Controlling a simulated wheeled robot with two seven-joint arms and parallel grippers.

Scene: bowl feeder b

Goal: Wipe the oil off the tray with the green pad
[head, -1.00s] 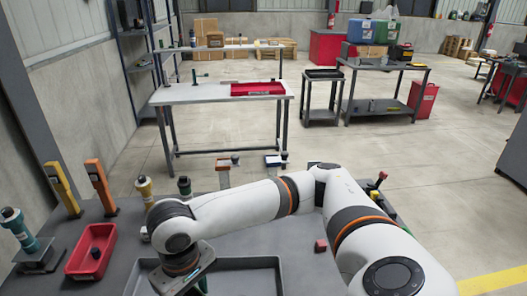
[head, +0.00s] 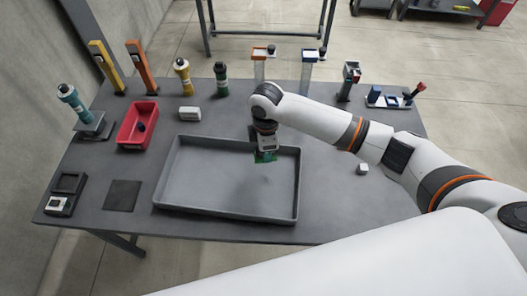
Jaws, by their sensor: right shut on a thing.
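The grey tray (head: 168,178) with a raised rim lies on the dark workbench. My right gripper (head: 265,150) points down over the right back part of the tray. It is shut on the green pad (head: 264,157), which shows as a small green patch below the jaws. I cannot tell whether the pad touches the tray floor. A faint darker mark shows on the tray floor just below the pad; I cannot tell whether it is oil. My left gripper is not in view.
A red bin (head: 137,124) and a white block (head: 190,114) stand left of and behind the tray. Bottles and stands line the bench's back edge. A dark square mat (head: 123,195) and a small black device (head: 65,192) lie left. A small pale block (head: 362,168) lies right.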

